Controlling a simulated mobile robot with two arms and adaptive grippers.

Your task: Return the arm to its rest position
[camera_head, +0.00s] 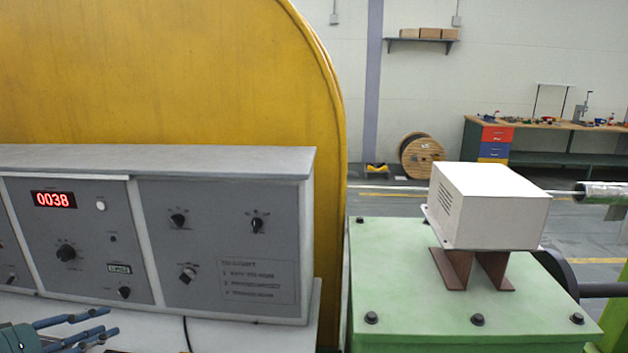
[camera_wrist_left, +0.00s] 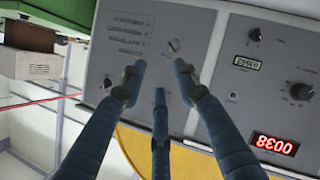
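My left gripper (camera_head: 108,322) shows at the lower left of the head view, in front of the grey control panel (camera_head: 215,200). In the left wrist view its three blue fingers (camera_wrist_left: 160,82) are spread apart with nothing between them. The panel appears upside down beyond the fingertips, with a small knob (camera_wrist_left: 173,46) near them; I cannot tell how large the gap is. The panel's red display (camera_head: 54,200) reads 0038. My right gripper is in neither view.
A large yellow housing (camera_head: 200,70) rises behind the panel. To the right, a white vented box (camera_head: 490,205) stands on brown supports on a green machine top (camera_head: 400,270). A workbench (camera_head: 550,125) and a wooden cable reel (camera_head: 422,157) stand far back.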

